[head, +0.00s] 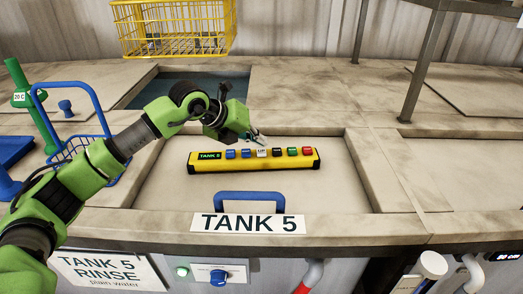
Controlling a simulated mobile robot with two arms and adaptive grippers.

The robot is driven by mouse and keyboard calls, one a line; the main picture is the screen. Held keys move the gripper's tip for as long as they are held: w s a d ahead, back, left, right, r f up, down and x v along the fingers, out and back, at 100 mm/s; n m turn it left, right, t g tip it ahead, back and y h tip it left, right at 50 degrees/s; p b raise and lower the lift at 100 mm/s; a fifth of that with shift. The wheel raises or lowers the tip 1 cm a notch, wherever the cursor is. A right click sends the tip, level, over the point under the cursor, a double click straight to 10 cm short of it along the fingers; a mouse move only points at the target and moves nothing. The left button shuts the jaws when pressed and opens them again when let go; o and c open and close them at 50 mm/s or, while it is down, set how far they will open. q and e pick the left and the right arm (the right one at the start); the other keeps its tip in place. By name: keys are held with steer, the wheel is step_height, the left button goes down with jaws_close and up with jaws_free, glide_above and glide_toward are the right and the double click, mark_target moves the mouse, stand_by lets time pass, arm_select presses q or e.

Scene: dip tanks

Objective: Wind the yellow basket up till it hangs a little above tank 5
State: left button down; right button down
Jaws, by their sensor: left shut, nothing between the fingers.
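The yellow wire basket (178,28) hangs at the top of the head view, above and behind the dark liquid of the open tank (150,92); its upper part is cut off. A yellow control box (240,167) with a "TANK 5" display and a row of coloured buttons lies on the pale lid (280,190). My left gripper (260,141) is shut and empty, its tips just above or at the white button (262,152); I cannot tell if they touch it. My right gripper is not in view.
A blue handle (249,196) stands at the lid's front, behind the "TANK 5" sign (248,223). A blue wire basket (75,145) and a green post (30,105) stand at left. A grey metal frame leg (424,65) rises at right.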

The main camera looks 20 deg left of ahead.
mark_target(259, 152)
arm_select(q)
steer(key=shift+r+p, duration=1.3)
steer(key=shift+r, duration=1.2)
